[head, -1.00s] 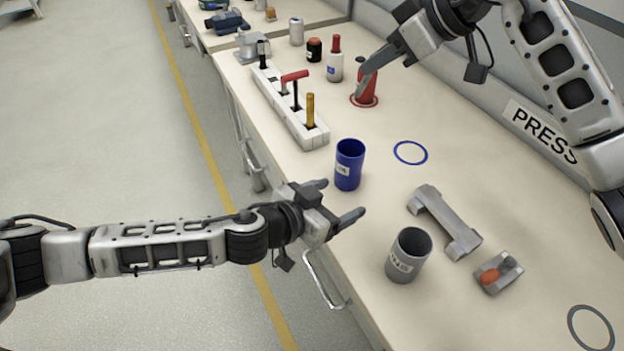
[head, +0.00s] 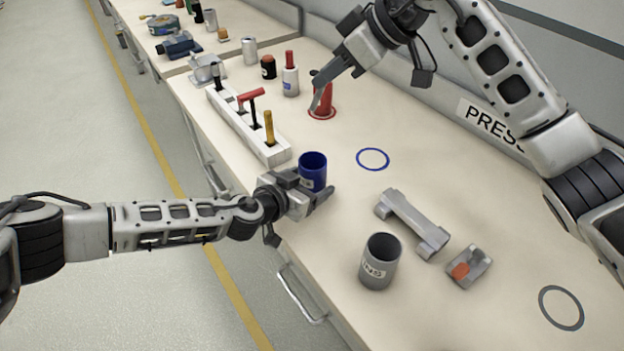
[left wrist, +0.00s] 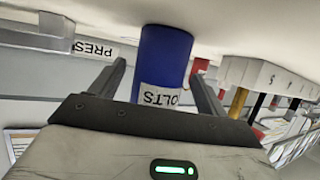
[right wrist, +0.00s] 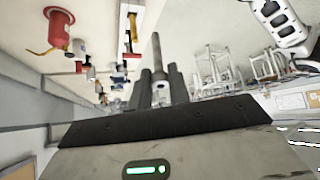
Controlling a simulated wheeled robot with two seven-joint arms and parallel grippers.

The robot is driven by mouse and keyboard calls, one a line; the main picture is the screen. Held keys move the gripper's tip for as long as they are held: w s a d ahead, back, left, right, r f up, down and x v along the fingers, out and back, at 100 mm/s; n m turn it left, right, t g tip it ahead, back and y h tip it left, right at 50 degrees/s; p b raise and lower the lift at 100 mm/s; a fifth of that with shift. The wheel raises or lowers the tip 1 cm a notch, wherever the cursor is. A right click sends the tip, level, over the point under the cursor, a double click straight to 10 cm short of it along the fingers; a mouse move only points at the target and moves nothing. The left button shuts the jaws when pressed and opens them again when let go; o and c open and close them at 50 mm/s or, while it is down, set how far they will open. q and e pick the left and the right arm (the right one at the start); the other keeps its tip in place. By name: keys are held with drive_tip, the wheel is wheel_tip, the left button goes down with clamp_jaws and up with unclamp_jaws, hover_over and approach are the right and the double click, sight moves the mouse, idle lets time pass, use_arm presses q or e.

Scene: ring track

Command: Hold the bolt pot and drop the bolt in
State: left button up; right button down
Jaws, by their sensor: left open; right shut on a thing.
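The bolt pot is the blue cup (head: 313,168) standing upright near the bench's front edge. In the left wrist view the blue cup (left wrist: 163,58) carries a label ending in "OLTS". My left gripper (head: 313,193) is open, with its fingers on either side of the pot. Whether they touch it I cannot tell. My right gripper (head: 325,95) is raised over the bench, in front of a red can in the head view. In the right wrist view it is shut on the grey bolt (right wrist: 157,50), whose shaft sticks out past the fingers.
A grey pot (head: 377,268), a grey bracket (head: 415,222) and a small block with an orange part (head: 468,268) stand to the right. A white tool rack (head: 240,125) and the red can (head: 327,108) lie beyond. A blue ring (head: 373,159) marks clear bench.

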use_arm(q)
drive_tip(key=shift+x, duration=1)
drive_tip(key=c, duration=1.1)
drive_tip(key=shift+o, duration=0.2)
